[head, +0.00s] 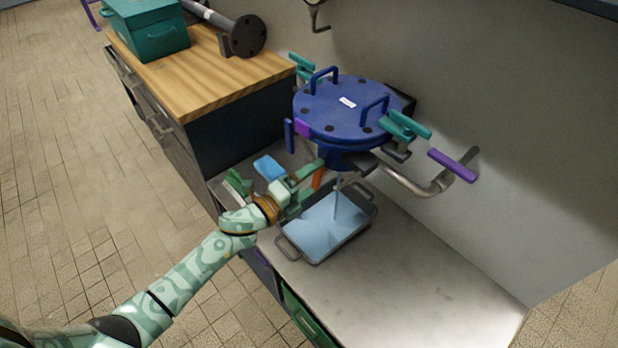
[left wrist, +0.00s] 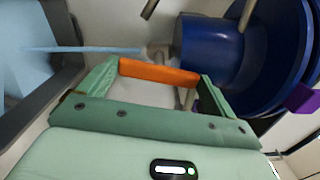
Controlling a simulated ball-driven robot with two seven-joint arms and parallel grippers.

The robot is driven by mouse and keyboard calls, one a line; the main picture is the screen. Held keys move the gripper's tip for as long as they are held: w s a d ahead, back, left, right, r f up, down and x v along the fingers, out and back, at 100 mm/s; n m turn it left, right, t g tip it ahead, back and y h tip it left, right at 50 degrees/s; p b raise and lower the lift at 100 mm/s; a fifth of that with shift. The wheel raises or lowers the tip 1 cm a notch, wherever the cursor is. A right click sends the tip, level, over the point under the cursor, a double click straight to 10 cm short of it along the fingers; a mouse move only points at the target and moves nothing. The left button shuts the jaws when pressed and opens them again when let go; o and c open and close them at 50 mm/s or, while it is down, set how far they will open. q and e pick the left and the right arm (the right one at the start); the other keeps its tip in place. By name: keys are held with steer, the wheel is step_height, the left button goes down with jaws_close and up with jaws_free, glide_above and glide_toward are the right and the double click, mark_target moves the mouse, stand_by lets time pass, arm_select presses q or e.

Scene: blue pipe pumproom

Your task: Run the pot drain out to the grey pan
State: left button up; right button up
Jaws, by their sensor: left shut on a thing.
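The blue pot (head: 345,112) with its bolted lid stands above the worktop against the wall. A thin stream of light-blue liquid (head: 337,192) falls from under it into the grey pan (head: 287,243). The pan stands on the worktop below, with a broad light-blue pool (head: 322,230) in it. My left gripper (head: 314,181) is shut on the orange handle (left wrist: 158,72) below the pot. In the left wrist view the handle lies across between both fingers, and the stream and pan show at the left. My right gripper is in neither view.
A wooden-topped cabinet (head: 203,78) with a teal box (head: 150,30) and a flanged pipe stands at the back left. A small blue thing (head: 268,167) lies beyond my gripper. Teal and purple handles stick out around the pot. The worktop's front right (head: 430,290) is clear.

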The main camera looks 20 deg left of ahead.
arm_select(q)
steer(key=shift+n+p, duration=0.45)
steer(key=shift+n, duration=0.65)
steer(key=o, duration=0.7)
steer(key=shift+a, duration=0.1)
steer(key=p+v, duration=0.2)
steer(key=v, duration=1.4)
steer(key=shift+s+f, duration=0.1)
steer(key=shift+s, duration=0.05)
